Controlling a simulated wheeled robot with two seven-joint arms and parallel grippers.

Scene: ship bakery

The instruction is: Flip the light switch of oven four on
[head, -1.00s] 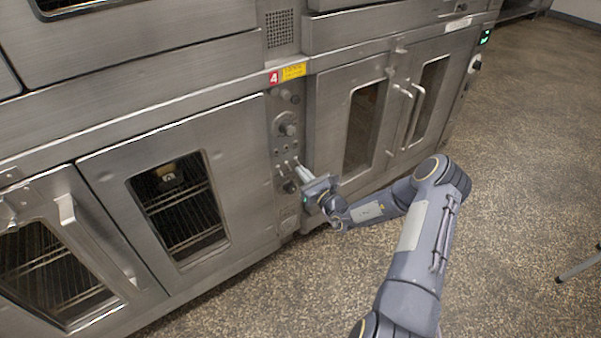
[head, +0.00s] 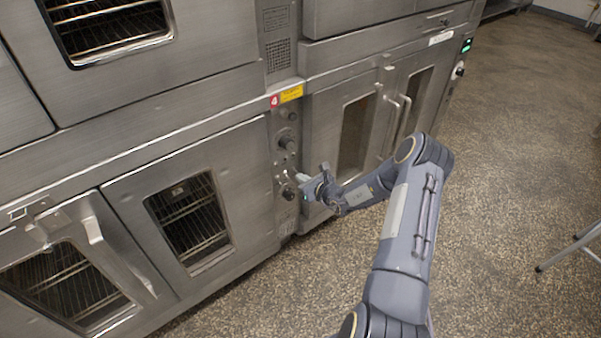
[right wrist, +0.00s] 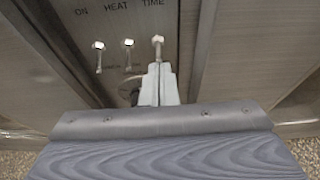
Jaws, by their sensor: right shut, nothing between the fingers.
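Oven four bears a red "4" label (head: 273,101) above its narrow control panel (head: 284,125), which has knobs and small switches. The right wrist view shows three small metal toggles in a row under the words ON, HEAT and TIME: a left toggle (right wrist: 98,57), a middle toggle (right wrist: 129,56) and a right toggle (right wrist: 158,47). The levers appear to hang downward. No label reading "light" is legible. My right gripper (head: 300,178) is shut and empty; its fingertips (right wrist: 158,72) are just below the right toggle. I cannot tell whether they touch it. My left gripper is out of view.
A round knob (head: 287,142) sits above the toggles and another (head: 288,193) below. Oven doors with windows flank the panel, with handles (head: 404,118) on the right pair. The speckled floor (head: 500,200) at the right is mostly clear; a metal leg (head: 570,247) stands at the edge.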

